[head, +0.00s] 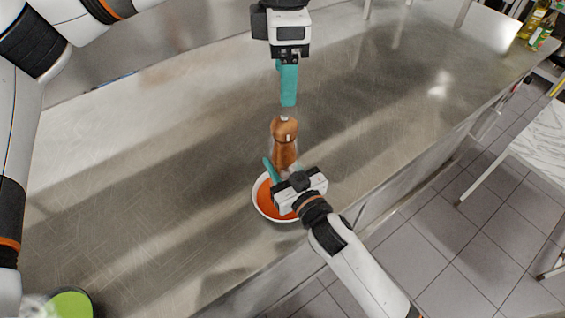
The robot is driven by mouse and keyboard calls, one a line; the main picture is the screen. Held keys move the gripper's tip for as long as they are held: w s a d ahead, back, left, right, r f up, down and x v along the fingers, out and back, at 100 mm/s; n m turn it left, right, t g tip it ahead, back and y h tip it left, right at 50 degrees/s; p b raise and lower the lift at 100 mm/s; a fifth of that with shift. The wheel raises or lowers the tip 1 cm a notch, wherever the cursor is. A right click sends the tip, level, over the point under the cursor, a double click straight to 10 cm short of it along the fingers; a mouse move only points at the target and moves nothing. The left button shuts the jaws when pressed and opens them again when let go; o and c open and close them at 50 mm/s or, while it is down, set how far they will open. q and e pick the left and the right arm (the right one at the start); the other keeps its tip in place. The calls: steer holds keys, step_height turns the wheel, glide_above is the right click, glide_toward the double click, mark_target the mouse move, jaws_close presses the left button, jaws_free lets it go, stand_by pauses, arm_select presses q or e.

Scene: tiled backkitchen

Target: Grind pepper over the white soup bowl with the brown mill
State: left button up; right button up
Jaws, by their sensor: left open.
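The brown mill (285,143) is upright above the far part of the white soup bowl (257,206), which holds orange soup. My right gripper (279,165) reaches in from the lower right, over the bowl. One teal finger shows along the mill's left side; the other is hidden. The gripper appears closed around the mill's lower body and hides its base. My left gripper (288,92) is open and empty, hanging fingers-down beyond the mill's top knob, with a visible gap in the picture.
The steel counter (170,170) is mostly clear around the bowl. A green round object (70,304) is at the lower left. Bottles (536,27) stand at the far right. A marble-topped table (545,135) is across the tiled floor.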

mark_target(285, 122)
arm_select(q)
steer(key=n, duration=0.8)
steer(key=shift+f, duration=4.2)
steer(key=shift+f, duration=1.95)
